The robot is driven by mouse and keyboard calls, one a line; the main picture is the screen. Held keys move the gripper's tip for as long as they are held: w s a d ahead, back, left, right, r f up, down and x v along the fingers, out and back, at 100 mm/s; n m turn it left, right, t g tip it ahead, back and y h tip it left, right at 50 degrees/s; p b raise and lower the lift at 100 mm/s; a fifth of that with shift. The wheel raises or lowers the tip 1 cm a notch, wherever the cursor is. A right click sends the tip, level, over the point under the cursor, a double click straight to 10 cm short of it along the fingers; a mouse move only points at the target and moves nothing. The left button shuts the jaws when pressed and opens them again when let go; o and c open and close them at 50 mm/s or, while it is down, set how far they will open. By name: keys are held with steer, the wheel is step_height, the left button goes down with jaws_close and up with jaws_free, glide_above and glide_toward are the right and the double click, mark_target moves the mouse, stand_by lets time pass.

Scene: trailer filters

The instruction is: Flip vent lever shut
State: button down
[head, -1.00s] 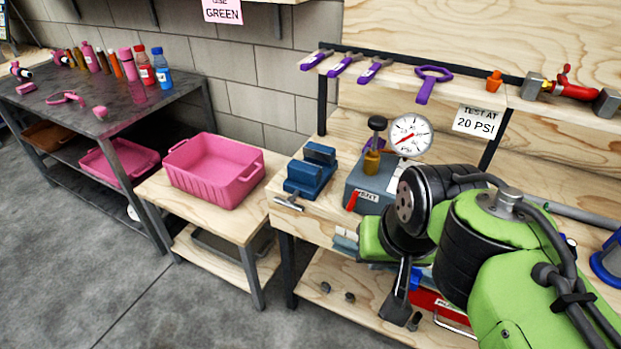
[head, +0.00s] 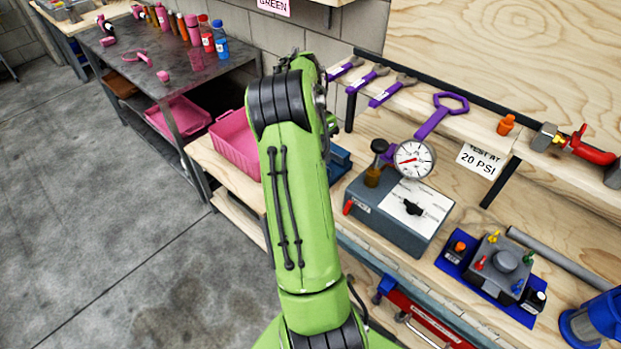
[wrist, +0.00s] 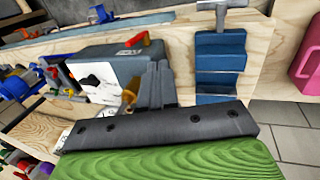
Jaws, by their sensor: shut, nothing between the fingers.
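The vent lever (head: 348,207) is a small red handle on the front left corner of the grey gauge box (head: 395,230). The wrist view shows the red lever (wrist: 137,40) sticking out at the box's edge, with the box (wrist: 105,70) to the left. My gripper (wrist: 155,72) is shut and empty. In the head view my green arm hides the gripper. A dial gauge (head: 414,159) and a black selector knob (head: 413,207) sit on the box.
A blue vise (wrist: 220,60) stands beside the box, partly hidden by my arm in the head view. A pink bin (head: 235,143) is further left. A blue tray with a grey valve block (head: 497,265) lies to the right. Purple tools (head: 390,92) line the shelf above.

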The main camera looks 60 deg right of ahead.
steer(key=shift+w+f, duration=0.1)
steer(key=shift+f, duration=0.05)
steer(key=shift+f, duration=0.1)
steer(key=b, duration=0.2)
glide_toward(347, 208)
steer(key=w+f, duration=0.4)
steer(key=f, duration=0.2)
steer(key=s, duration=0.4)
steer(key=shift+s+d+f, duration=0.1)
steer(key=shift+d, duration=0.1)
